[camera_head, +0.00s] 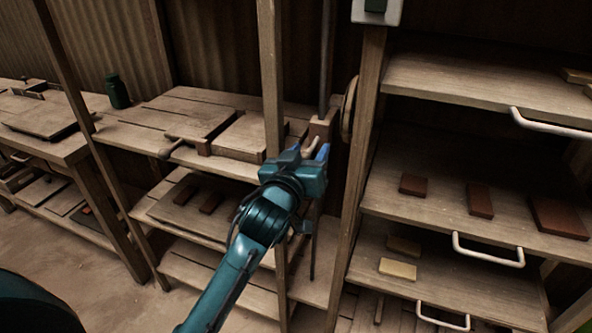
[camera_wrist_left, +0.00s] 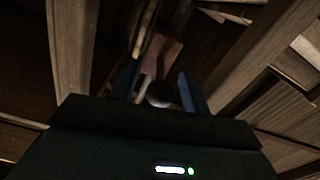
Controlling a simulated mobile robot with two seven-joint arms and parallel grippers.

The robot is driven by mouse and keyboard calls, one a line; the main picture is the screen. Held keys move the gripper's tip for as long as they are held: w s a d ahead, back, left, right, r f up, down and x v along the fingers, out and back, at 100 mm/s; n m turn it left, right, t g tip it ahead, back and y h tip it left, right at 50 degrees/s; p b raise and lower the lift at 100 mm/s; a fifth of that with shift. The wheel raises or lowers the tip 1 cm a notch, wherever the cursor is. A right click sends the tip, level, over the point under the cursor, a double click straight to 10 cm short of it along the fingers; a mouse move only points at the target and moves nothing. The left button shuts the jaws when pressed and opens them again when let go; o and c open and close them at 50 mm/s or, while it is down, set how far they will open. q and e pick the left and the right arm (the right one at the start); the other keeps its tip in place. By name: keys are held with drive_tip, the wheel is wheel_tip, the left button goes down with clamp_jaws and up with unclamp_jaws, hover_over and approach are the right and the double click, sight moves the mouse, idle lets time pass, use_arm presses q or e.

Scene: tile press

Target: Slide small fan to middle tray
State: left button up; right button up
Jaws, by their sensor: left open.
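My left gripper (camera_head: 308,152) is open beside the upright post, at the middle of the head view. In the left wrist view its two fingers (camera_wrist_left: 158,86) stand apart, with a round-ended knob or lever (camera_wrist_left: 159,94) between them and no clear contact. A pale curved handle (camera_head: 311,144) shows by the fingertips in the head view. I see nothing I can clearly name a small fan. The right rack's middle tray (camera_head: 440,208) has a pale handle (camera_head: 488,250) and carries several brown tiles (camera_head: 480,200). My right gripper is not in view.
An upper shelf (camera_head: 470,80) and a lower tray (camera_head: 440,278) with pale tiles (camera_head: 397,269) flank the middle tray. A round wheel (camera_head: 349,108) stands beside the rack post (camera_head: 362,130). A wooden bench (camera_head: 130,133) and a green bottle (camera_head: 117,91) are left.

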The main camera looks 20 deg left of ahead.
use_arm(q)
drive_tip(key=s, duration=1.2)
drive_tip(key=shift+a+b, duration=0.2)
drive_tip(key=shift+b, duration=0.1)
